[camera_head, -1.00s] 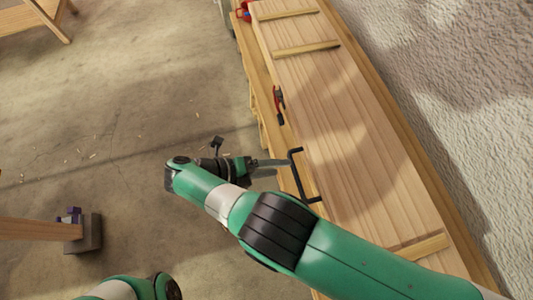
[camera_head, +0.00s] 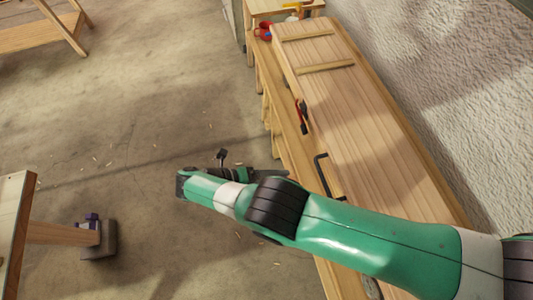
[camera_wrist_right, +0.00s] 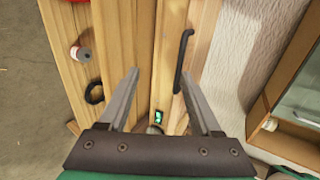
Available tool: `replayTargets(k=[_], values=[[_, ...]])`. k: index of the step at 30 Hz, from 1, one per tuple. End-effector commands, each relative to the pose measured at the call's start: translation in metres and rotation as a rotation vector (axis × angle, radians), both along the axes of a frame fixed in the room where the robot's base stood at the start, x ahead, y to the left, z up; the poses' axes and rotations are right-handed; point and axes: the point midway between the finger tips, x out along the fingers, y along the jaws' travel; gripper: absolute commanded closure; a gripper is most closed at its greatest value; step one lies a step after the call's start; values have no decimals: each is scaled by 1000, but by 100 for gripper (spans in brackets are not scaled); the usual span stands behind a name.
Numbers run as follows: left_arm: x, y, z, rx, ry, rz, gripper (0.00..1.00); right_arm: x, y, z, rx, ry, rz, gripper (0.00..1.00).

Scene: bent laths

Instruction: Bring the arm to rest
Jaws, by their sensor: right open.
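My right arm (camera_head: 380,240) comes in from the right in the head view, and its gripper (camera_head: 268,174) is left of the workbench (camera_head: 395,165), partly hidden by the arm. In the right wrist view the right gripper (camera_wrist_right: 160,85) has its two fingers spread apart with nothing between them. The wood surface shows beyond the fingers. A black bent bar (camera_head: 324,172) lies on the bench near the gripper, apart from it; it also shows in the right wrist view (camera_wrist_right: 181,62). My left gripper is not in view.
Two wooden strips, one far (camera_head: 307,36) and one nearer (camera_head: 325,67), lie across the bench. A red-and-black tool (camera_head: 302,115) lies at its left edge. A rough wall (camera_head: 440,70) is on the right. Open concrete floor (camera_head: 130,130) lies left.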

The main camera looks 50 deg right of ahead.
Motion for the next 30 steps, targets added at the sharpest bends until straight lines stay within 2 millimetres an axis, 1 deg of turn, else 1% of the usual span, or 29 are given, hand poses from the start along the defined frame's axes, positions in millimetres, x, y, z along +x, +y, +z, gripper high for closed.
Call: replayTargets(k=[3,18,20,22,23,24,26,29,30], values=[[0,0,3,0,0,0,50,-2,-3,1,-1,1,-15,35],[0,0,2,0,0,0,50,-2,-3,0,0,0,-14,35],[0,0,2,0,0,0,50,-2,-7,0,-1,1,-25,35],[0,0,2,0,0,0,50,-7,-18,-5,-6,16,-53,35],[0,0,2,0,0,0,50,-6,-25,-9,-1,5,-73,35],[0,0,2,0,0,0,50,2,-29,-9,5,-36,-85,35],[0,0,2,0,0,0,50,23,-40,-2,-15,-133,-86,35],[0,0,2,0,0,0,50,83,-72,20,-78,-407,-17,35],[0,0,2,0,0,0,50,109,-86,36,-108,-521,30,35]])
